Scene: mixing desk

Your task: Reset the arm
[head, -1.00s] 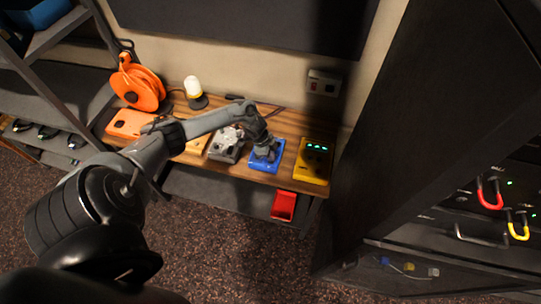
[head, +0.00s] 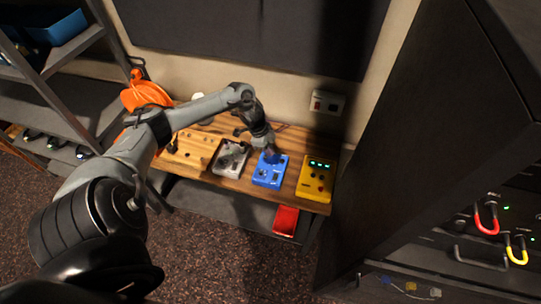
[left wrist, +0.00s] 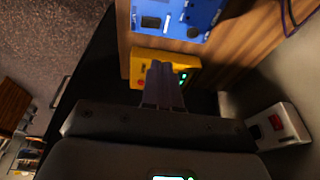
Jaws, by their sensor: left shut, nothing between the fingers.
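My left arm reaches in from the left in the head view, over a wooden desk (head: 222,180). My left gripper (head: 270,153) is shut and empty, at the far edge of a blue box (head: 269,173) in the picture; whether it touches the box I cannot tell. In the left wrist view the shut fingers (left wrist: 163,85) overlap a yellow box (left wrist: 148,66) with green lights, and the blue box (left wrist: 180,15) shows at the top edge. The yellow box also stands right of the blue one in the head view (head: 315,183). My right gripper is not in view.
A grey box (head: 230,158) stands left of the blue one. An orange reel (head: 145,93) is partly behind my arm. A red bin (head: 286,220) sits below the desk's front edge. A wall switch (head: 326,102) and a dark cabinet (head: 420,130) bound the right side.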

